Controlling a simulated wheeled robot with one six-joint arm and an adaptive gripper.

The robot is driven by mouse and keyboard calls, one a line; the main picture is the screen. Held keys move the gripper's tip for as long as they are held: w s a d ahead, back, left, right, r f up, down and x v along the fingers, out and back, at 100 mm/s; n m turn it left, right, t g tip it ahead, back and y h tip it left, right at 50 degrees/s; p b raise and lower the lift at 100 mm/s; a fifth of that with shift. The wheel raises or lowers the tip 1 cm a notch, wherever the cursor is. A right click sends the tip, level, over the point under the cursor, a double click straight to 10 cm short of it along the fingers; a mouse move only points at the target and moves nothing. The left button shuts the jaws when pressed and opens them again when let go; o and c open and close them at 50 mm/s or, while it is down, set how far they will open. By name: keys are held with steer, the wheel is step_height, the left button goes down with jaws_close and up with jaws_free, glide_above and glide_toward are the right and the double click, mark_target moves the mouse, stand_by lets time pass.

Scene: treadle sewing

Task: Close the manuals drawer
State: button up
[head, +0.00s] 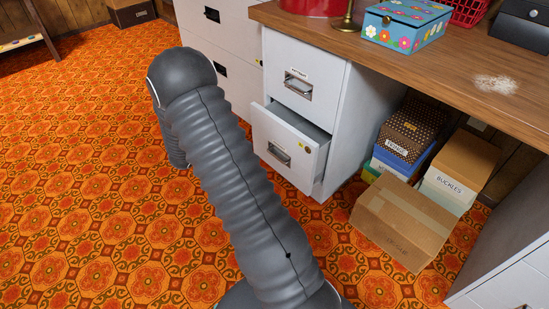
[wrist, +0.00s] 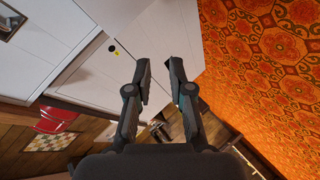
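The lower drawer (head: 312,152) of the white cabinet under the desk is pulled partway out, with its open top showing behind the front. It has a metal handle (head: 279,153) and a small yellow mark; no name is readable on it. The upper drawer (head: 325,85) is closed and carries a label too small to read. My gripper (wrist: 161,61) is open and empty in the wrist view, its fingers apart in front of pale cabinet surfaces. In the head view my own arm hides the gripper, so its distance from the drawer cannot be told.
A second pale cabinet (head: 226,35) stands behind at left. Cardboard boxes (head: 403,222) sit under the desk, right of the open drawer. The wooden desktop (head: 455,70) holds a flowered tin (head: 405,25) and a red basket (head: 468,12). The patterned orange floor (head: 80,170) at left is clear.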

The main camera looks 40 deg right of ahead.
steer(key=s+d+f+g+h, duration=0.2)
steer(key=s+d+f+g, duration=0.15)
steer(key=f, duration=0.35)
steer(key=n+g+h+b, duration=0.1)
steer(key=g+h, duration=0.2)
glide_toward(274, 156)
steer(key=shift+t, duration=0.25)
steer(key=d, duration=0.3)
steer(key=d+f, duration=0.1)
steer(key=d, duration=0.3)
steer(key=d+f, duration=0.1)
steer(key=d, duration=0.2)
steer(key=shift+w+d+f+b, duration=0.1)
steer(key=shift+w+d+b, duration=0.1)
steer(key=shift+b, duration=0.1)
jaws_close()
